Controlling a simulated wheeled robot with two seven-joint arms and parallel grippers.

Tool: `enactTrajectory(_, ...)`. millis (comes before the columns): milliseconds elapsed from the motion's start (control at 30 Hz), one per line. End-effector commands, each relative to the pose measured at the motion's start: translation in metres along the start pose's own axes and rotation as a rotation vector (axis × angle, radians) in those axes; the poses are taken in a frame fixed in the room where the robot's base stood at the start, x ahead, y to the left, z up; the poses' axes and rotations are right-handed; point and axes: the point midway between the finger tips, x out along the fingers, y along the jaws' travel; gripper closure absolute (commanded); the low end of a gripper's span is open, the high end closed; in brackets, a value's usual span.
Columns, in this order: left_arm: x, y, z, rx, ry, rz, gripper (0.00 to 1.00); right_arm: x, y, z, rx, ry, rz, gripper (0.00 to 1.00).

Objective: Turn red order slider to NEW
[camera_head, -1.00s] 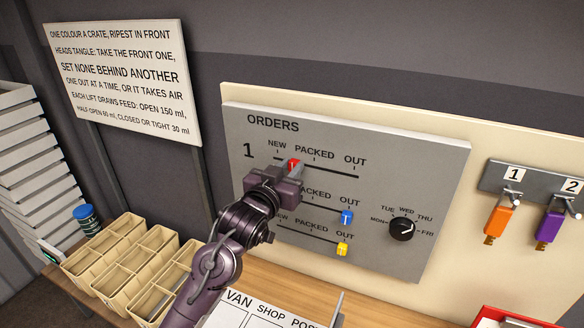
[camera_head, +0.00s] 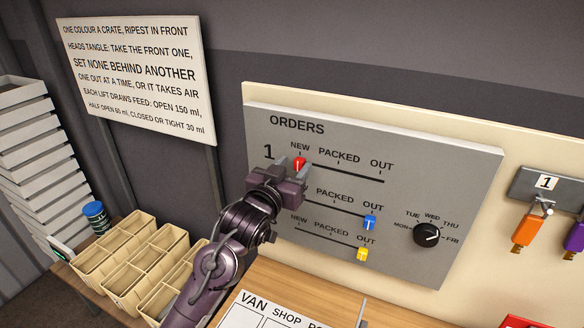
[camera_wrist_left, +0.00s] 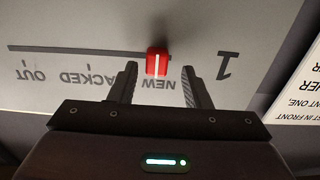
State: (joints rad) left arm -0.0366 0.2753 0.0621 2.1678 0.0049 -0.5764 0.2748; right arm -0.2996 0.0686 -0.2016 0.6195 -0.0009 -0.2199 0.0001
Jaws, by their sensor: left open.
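The red order slider (camera_head: 299,164) is on the top row of the grey ORDERS board (camera_head: 455,165), directly under the word NEW at the left end of its track. My left gripper (camera_head: 291,168) is at the board around the slider, with its jaws open. In the left wrist view the red slider (camera_wrist_left: 157,62) sits between the two spread fingertips (camera_wrist_left: 159,70), with a gap on each side, beside the NEW label at the track's end. My right gripper is not in view.
Below are a blue slider (camera_head: 370,222) and a yellow slider (camera_head: 362,254), both at OUT. A black day knob (camera_head: 427,235) is at the board's right. An orange key tag (camera_head: 524,231) hangs further right. Divided crates (camera_head: 150,262) stand on the bench at left.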

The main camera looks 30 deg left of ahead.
Motion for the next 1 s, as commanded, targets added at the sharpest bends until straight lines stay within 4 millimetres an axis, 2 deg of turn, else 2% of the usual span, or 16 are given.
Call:
enactTrajectory(200, -0.036, -0.002, 0.005, 0.0, 0.0, -0.002, 0.56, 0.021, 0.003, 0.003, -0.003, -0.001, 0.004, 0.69)
enactTrajectory(433, -0.067, -0.004, 0.003, -0.001, 0.0, -0.004, 0.56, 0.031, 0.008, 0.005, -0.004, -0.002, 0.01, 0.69)
enactTrajectory(600, -0.073, -0.003, 0.001, -0.001, -0.001, -0.003, 0.56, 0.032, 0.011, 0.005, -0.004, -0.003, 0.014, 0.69)
enactTrajectory(1000, -0.073, -0.004, 0.001, -0.001, 0.0, -0.004, 0.56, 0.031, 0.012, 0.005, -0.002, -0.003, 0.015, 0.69)
